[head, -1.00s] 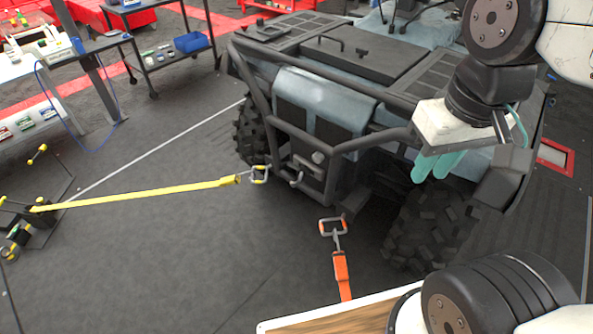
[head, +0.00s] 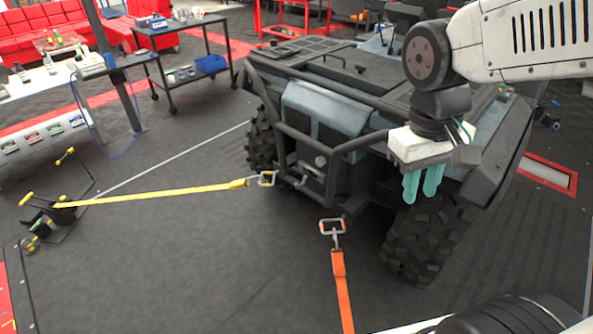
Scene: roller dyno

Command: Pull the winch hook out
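A small grey hook (head: 301,183), which looks like the winch hook, sits at the low front of the dark buggy-like vehicle (head: 337,104), by the winch plate inside the front bars. My gripper (head: 421,198), white with teal fingers, hangs pointing down in front of the vehicle's right front wheel, to the right of and apart from the hook. Nothing shows held in it. The two teal fingers show side by side with a narrow gap, and the angle hides how far apart they are.
A yellow strap (head: 150,193) runs from a floor stand (head: 60,214) to a metal ring hook (head: 267,180) beside the bumper. An orange strap (head: 341,285) with a hook (head: 333,228) extends in front. A cart (head: 190,65) stands behind left.

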